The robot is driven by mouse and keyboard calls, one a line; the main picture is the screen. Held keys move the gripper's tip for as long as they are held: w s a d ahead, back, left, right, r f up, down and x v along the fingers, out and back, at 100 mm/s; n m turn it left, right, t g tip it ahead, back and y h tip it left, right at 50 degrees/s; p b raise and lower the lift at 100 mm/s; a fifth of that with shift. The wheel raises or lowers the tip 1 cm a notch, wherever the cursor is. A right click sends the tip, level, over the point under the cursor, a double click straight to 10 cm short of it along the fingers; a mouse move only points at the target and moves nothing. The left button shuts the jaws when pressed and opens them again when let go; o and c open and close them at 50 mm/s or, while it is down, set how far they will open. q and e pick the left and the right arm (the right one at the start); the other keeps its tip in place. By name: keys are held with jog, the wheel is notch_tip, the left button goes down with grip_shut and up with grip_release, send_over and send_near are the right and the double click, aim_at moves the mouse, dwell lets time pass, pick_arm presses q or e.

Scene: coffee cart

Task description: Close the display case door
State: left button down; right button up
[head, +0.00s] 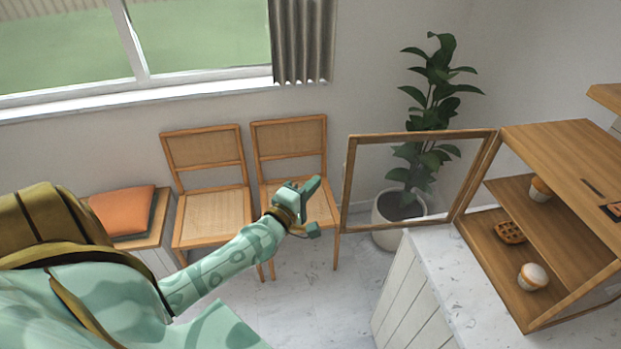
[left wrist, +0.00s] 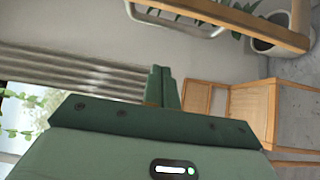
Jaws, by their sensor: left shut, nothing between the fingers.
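The display case (head: 560,150) is a wooden cabinet on the counter at the right of the head view. Its door (head: 347,185), a wood frame with a clear pane, stands wide open, swung out to the left beyond the counter edge. My left gripper (head: 312,187) is shut and empty, a little left of the door's free edge and apart from it. In the left wrist view, the closed fingers (left wrist: 165,86) show below a wooden bar that looks like the door frame (left wrist: 250,18), with a pale metal handle (left wrist: 180,22). My right gripper is not in view.
Baked goods, including a waffle (head: 510,232) and a cupcake (head: 532,276), are inside the case. The white counter (head: 440,275) is clear in front. A potted plant (head: 400,207) stands behind the door. Two chairs (head: 210,215) line the wall behind my left arm.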

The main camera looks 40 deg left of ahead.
pick_arm(q)
jog(key=w, duration=0.8)
jog(key=s+d, duration=0.2)
jog(key=shift+s+d, duration=0.3)
jog(key=shift+d, duration=0.1)
